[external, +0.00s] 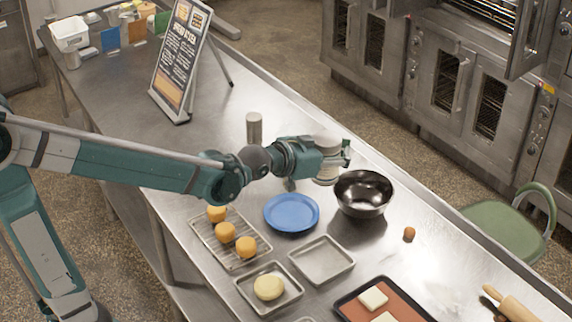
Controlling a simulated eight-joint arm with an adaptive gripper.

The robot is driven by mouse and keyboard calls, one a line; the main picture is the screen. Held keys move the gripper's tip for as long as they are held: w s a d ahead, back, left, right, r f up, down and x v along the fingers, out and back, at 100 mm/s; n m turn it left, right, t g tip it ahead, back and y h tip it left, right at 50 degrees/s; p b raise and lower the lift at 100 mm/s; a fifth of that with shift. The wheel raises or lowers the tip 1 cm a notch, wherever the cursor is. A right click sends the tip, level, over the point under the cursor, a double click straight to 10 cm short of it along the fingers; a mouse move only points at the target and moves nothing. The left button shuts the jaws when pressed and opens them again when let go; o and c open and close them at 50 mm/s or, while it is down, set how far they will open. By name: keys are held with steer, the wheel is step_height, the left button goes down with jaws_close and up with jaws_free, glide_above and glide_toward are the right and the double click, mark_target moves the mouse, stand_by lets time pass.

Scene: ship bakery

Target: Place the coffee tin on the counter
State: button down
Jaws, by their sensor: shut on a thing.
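The coffee tin appears to be the pale, whitish-grey cylinder (326,173) at my gripper, upright, behind the black bowl. My gripper (341,155) is shut on it, and its teal body and fingers hide part of the tin's middle. The counter (225,97) is a long steel worktop under the arm. I cannot tell whether the tin's base touches the counter or hangs just above it.
Close by are a black bowl (363,194), a blue plate (292,213) and a grey cylinder (254,128). A rack (252,262) with orange buns and small trays (321,260) lie in front.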

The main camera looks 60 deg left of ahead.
steer(key=s+d+f+m+h, duration=0.1)
steer(key=d+f, duration=0.2)
steer(key=d, duration=0.7)
steer(key=s+d+f+m+g+h, duration=0.1)
steer(key=d+f+h, duration=0.15)
steer(key=d, duration=0.85)
steer(key=s+d+f+m+h, duration=0.1)
steer(key=d+f, duration=0.3)
steer(key=d, duration=0.6)
steer(key=s+d+f+m+h, duration=0.1)
steer(key=s+d+f, duration=0.1)
steer(key=s+d, duration=0.3)
steer(key=s+d+f+m+h, duration=0.1)
steer(key=s+d+f, duration=0.2)
steer(key=d, duration=1.1)
steer(key=s+d+f+m+g+h, duration=0.1)
steer(key=s+d+f, duration=0.1)
steer(key=s+d, duration=0.6)
steer(key=shift+d+f+m+p, duration=0.25)
steer(key=shift+d+p, duration=0.2)
steer(key=shift+d, duration=0.3)
steer(key=shift+f+h, duration=0.15)
steer(key=shift+h, duration=0.1)
steer(key=shift+f+b, duration=1.9)
steer(key=shift+f, duration=1.25)
steer(key=shift+f+b, duration=0.4)
steer(key=shift+f, duration=0.05)
steer(key=c, duration=1.4)
jaws_free()
